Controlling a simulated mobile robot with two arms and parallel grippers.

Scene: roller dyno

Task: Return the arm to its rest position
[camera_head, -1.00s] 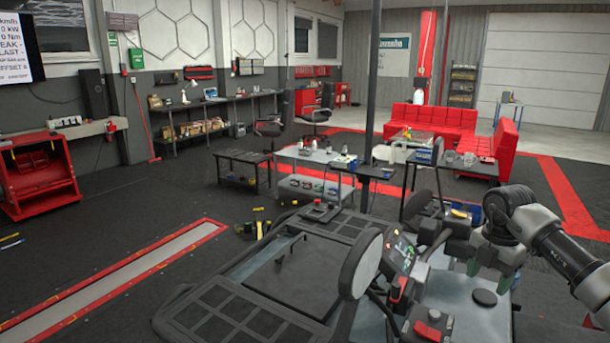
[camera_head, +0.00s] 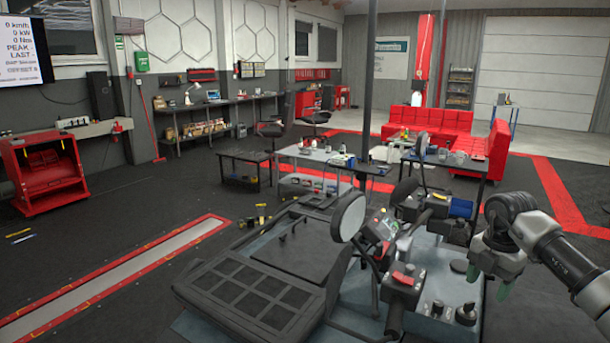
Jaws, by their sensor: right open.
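My right arm (camera_head: 548,250) comes in from the right edge, bent, with its wrist hanging downward. My right gripper (camera_head: 489,281) points down and is open, with nothing seen between its green-tipped fingers. In the picture it lies at the right side of the machine's grey panel (camera_head: 435,274); I cannot tell its height above the floor. My left arm and left gripper are not in view.
The dark machine (camera_head: 245,289) with a round pad (camera_head: 348,217) and a control console (camera_head: 405,285) fills the lower middle. Tables (camera_head: 318,162) and a red sofa (camera_head: 440,125) stand behind it. Open dark floor (camera_head: 535,312) lies at the lower right.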

